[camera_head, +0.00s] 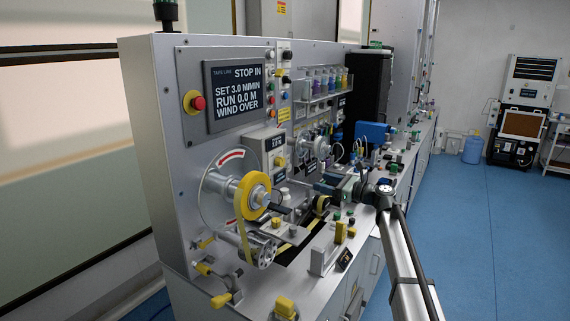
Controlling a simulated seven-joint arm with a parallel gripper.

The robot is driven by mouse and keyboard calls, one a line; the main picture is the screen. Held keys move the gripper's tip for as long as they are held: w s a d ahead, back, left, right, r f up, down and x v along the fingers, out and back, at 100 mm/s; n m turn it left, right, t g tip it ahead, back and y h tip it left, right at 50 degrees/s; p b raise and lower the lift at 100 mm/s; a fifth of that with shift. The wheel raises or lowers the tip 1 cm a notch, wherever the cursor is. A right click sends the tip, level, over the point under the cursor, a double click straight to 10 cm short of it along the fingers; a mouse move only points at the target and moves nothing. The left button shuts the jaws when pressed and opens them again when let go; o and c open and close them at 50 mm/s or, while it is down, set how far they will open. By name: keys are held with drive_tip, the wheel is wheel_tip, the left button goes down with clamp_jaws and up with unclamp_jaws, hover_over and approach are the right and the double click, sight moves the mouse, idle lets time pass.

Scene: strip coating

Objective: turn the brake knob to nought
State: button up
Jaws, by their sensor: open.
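A small light box (264,143) with a dark label stands out from the panel, right of the yellow tape roll; the label is too small to read surely. A yellow knob (280,160) on its front looks like the brake knob; its pointer setting cannot be made out. My gripper (318,188) is in front of the panel, to the right of and below this knob, and apart from it. It is open, with nothing seen between its fingers. The fingertips are small and partly lost against the machine parts behind.
The yellow tape roll (254,196) on its hub juts out at the left. A red stop button (197,103) and a display (234,97) reading STOP IN are above it. The blue floor (490,240) is clear at right.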

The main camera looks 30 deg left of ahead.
sight(283, 161)
drive_tip(key=a+r, duration=0.1)
drive_tip(key=a, duration=0.4)
drive_tip(key=a+r, duration=0.2)
drive_tip(key=a, duration=0.3)
drive_tip(key=s+a+r, duration=0.1)
drive_tip(key=a, duration=0.5)
drive_tip(key=shift+r, duration=0.2)
drive_tip(key=c, duration=1.1)
